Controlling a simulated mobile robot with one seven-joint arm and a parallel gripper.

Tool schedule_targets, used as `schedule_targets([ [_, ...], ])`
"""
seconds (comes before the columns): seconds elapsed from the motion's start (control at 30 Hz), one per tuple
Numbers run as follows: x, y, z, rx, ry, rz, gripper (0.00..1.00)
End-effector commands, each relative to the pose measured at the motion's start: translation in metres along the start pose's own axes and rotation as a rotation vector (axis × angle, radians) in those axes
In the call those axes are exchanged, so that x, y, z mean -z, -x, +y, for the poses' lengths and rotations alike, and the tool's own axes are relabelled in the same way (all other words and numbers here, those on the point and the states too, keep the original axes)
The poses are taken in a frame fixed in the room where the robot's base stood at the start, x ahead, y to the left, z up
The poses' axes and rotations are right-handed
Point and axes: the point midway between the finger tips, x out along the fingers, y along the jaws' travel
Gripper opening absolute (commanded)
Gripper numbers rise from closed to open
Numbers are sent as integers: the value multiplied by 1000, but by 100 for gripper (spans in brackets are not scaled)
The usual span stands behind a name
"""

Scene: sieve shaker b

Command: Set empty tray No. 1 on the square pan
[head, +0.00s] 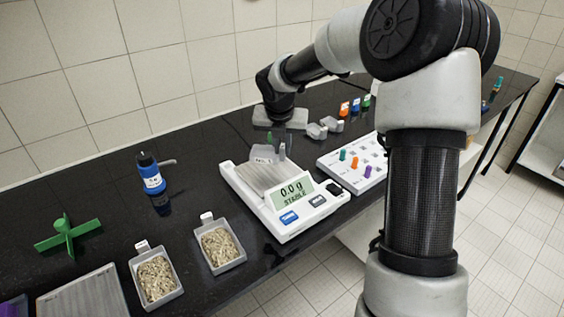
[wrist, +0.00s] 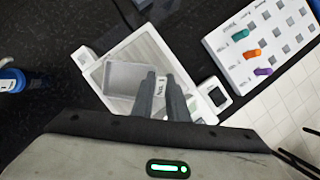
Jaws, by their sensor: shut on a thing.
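The balance (head: 310,217) stands on the black bench, and its display reads 0.0 g STABLE. Its square metal pan (head: 262,178) also shows in the wrist view (wrist: 145,48). Tray No. 1 (head: 262,153) is a small grey empty tray over the rear of the pan in the head view. In the wrist view the tray (wrist: 125,78) lies within the pan's outline. My gripper (wrist: 161,80) is shut on the tray's upright label tab, marked No. 1. I cannot tell clearly whether the tray's underside touches the pan.
Two trays of grain (head: 157,279) (head: 222,247) stand at the front left. A blue bottle (head: 151,173) and a green cross-shaped piece (head: 68,236) are left of the balance. A white board with coloured pegs (head: 352,163) is to its right. Small clear containers (head: 324,127) lie behind.

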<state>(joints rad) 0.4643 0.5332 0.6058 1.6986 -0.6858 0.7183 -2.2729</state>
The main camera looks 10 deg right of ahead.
Motion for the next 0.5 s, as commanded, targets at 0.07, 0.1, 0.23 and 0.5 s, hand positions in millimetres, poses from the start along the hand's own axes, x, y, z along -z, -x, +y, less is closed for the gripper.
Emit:
schedule_targets([
  [0.07, 4, -9, 0, 1, 1, 2, 0],
  [0.1, 7, -15, 0, 1, 1, 3, 0],
  [0.23, 16, -36, -1, 1, 0, 3, 0],
  [0.5, 18, -42, 0, 0, 0, -1, 0],
])
